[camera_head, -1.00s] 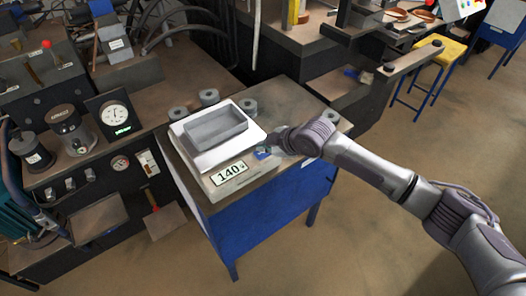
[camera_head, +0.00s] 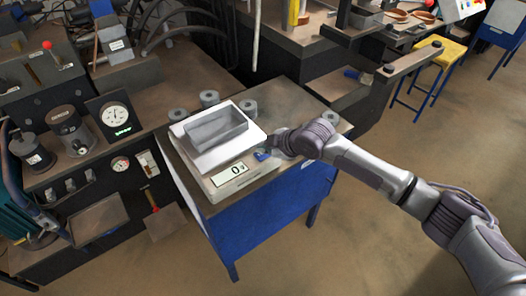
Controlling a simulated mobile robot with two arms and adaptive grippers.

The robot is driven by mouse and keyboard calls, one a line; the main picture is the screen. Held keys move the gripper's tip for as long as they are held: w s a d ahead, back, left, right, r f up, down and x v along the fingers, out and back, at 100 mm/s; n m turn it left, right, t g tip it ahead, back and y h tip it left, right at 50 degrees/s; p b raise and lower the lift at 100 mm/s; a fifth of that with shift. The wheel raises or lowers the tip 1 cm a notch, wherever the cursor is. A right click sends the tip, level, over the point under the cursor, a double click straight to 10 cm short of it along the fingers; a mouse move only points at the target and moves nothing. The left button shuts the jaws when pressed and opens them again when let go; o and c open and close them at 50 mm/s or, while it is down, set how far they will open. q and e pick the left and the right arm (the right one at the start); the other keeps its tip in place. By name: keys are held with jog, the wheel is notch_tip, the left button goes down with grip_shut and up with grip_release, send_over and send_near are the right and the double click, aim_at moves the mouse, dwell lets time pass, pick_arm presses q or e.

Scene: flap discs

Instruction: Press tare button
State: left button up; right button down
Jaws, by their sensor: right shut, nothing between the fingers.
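The scale (camera_head: 216,182) stands on a blue cabinet, with a grey rectangular tray (camera_head: 214,128) on its white plate. Its display (camera_head: 229,174) reads 0. The blue tare button (camera_head: 262,155) sits at the right of the scale's front edge and is in plain view. My right gripper (camera_head: 270,147) is shut and empty, just beyond and right of the button; whether it touches the button cannot be told. My left gripper is not in view.
Several grey flap discs (camera_head: 209,97) stand around the scale on the cabinet top (camera_head: 287,98). A dark machine bench with a dial gauge (camera_head: 115,117) is at the left. Brown floor (camera_head: 380,240) lies open at the lower right.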

jog(key=shift+r+p, duration=0.35)
jog(key=shift+r, duration=0.25)
notch_tip(320, 180, up, 5)
jog(key=p, duration=0.4)
dwell(0.3)
dwell(0.4)
